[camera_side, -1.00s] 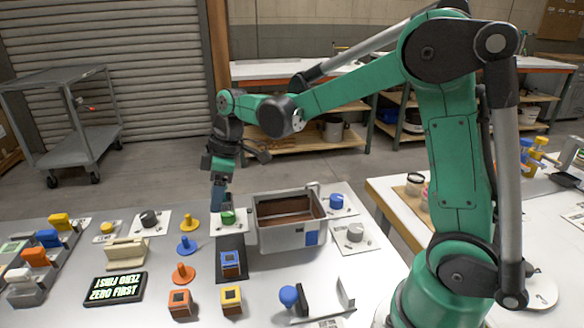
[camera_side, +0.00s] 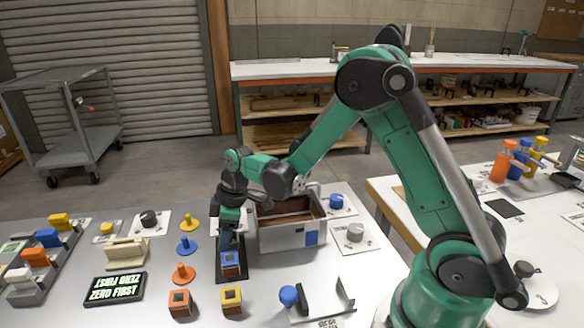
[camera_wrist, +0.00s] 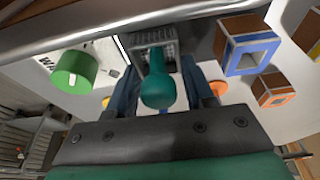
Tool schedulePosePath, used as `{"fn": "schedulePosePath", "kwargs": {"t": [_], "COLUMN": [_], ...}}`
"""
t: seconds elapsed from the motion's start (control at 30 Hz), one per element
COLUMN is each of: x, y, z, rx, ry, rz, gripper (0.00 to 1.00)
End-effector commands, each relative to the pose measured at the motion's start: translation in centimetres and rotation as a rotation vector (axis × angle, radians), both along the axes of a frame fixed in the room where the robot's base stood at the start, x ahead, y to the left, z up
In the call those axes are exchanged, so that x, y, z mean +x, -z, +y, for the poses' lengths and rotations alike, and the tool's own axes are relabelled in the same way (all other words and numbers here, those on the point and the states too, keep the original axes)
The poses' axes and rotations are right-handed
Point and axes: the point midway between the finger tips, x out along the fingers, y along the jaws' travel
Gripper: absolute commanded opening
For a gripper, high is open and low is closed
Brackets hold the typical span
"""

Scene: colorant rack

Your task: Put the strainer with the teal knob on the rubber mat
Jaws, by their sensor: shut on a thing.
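In the wrist view the teal knob (camera_wrist: 157,88) stands between my two fingers, with a grey mesh-like part of the strainer (camera_wrist: 155,50) beyond it. My gripper (camera_wrist: 163,88) is shut on it. In the side view my gripper (camera_side: 228,246) is low over the dark rubber mat (camera_side: 217,277), just behind a blue block (camera_side: 231,264). The arm hides the strainer there. The mat also shows in the wrist view (camera_wrist: 202,38) beside the strainer. I cannot tell whether the strainer touches the mat.
A grey bin (camera_side: 290,238) stands close to the right of my gripper. Orange (camera_side: 180,302) and yellow (camera_side: 231,299) blocks are in front. Coloured pegs (camera_side: 186,246) stand to the left. A green knob (camera_wrist: 75,72) on a white plate is near the gripper.

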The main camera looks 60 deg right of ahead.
Motion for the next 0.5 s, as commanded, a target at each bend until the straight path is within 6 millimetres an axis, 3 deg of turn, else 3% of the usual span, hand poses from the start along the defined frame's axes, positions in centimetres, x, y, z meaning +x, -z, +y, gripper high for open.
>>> {"fn": "schedulePosePath", "kwargs": {"t": [0.07,0.1,0.17,0.5], "x": [0.01,0.0,0.0,0.0], "y": [0.25,0.2,0.19,0.07], "z": [0.0,0.0,0.0,0.0], "rx": [0.0,0.0,0.0,0.0], "ry": [0.0,0.0,0.0,0.0], "rz": [0.0,0.0,0.0,0.0], "gripper": [0.0,0.58,0.75,0.78]}}
